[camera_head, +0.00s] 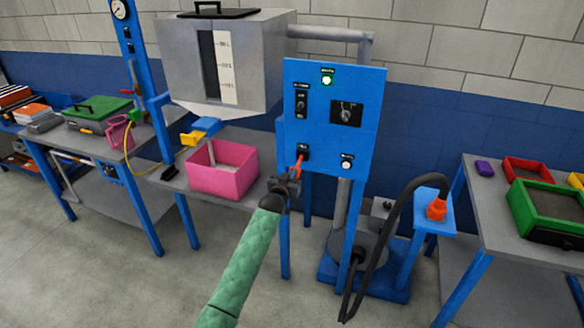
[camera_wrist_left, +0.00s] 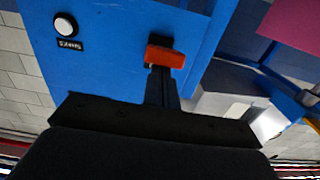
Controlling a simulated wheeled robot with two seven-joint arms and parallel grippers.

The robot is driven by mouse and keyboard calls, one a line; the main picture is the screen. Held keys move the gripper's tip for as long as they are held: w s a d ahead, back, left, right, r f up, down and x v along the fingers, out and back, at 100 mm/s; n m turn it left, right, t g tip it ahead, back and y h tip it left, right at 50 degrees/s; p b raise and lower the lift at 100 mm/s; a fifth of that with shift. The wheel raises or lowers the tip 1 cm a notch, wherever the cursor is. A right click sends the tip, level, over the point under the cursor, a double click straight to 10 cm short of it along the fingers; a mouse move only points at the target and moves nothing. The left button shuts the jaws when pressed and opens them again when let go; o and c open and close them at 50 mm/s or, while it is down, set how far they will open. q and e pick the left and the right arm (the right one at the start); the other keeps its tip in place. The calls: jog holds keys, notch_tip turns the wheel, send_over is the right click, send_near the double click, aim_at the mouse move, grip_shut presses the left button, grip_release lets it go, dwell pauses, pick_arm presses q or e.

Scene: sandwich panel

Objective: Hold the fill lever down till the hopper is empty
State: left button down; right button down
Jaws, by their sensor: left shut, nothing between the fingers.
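The grey hopper (camera_head: 270,62) hangs at the upper middle, with a dark upright window (camera_head: 207,65) beside a white scale; I cannot make out a fill level. The orange-red fill lever (camera_head: 299,163) is at the lower left of the blue panel (camera_head: 345,115) and slants downward. It also shows in the left wrist view (camera_wrist_left: 165,57). My left gripper (camera_head: 293,176) is shut with nothing between its fingers. Its tips (camera_wrist_left: 160,80) are right at the lever, apparently against it; contact is not clear. My right gripper is out of view.
A pink bin (camera_head: 222,180) stands on the bench below the hopper. The panel has a lit green lamp (camera_head: 327,80), a switch (camera_head: 301,103), a knob (camera_head: 347,112) and a white button (camera_head: 347,162).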

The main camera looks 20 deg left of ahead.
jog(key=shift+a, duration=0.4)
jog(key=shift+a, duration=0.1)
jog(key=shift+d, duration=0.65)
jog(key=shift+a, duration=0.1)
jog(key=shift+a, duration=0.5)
